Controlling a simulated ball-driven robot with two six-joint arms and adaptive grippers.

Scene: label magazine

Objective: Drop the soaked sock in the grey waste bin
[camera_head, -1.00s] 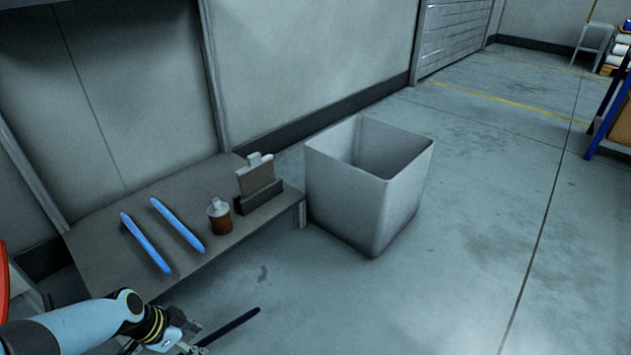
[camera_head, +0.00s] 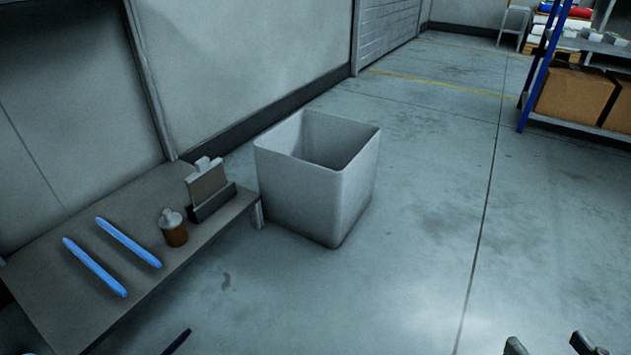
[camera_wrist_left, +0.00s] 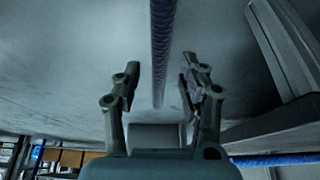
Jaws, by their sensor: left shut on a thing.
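The grey waste bin (camera_head: 335,205) stands open-topped on the floor, just right of the low bench. A grey box shape that appears to be the bin (camera_wrist_left: 155,135) shows between my fingers in the left wrist view. A long, thin dark-blue thing, seemingly the soaked sock (camera_wrist_left: 162,35), is gripped in my left gripper (camera_wrist_left: 161,75).
The bench (camera_head: 110,260) holds two blue rods (camera_head: 128,243), a brown bottle with a pale top (camera_head: 173,228) and a clipboard in a dark stand (camera_head: 210,192). Behind is a wall. A blue-framed rack with boxes (camera_head: 575,95) stands far right. Floor right of the bin is clear.

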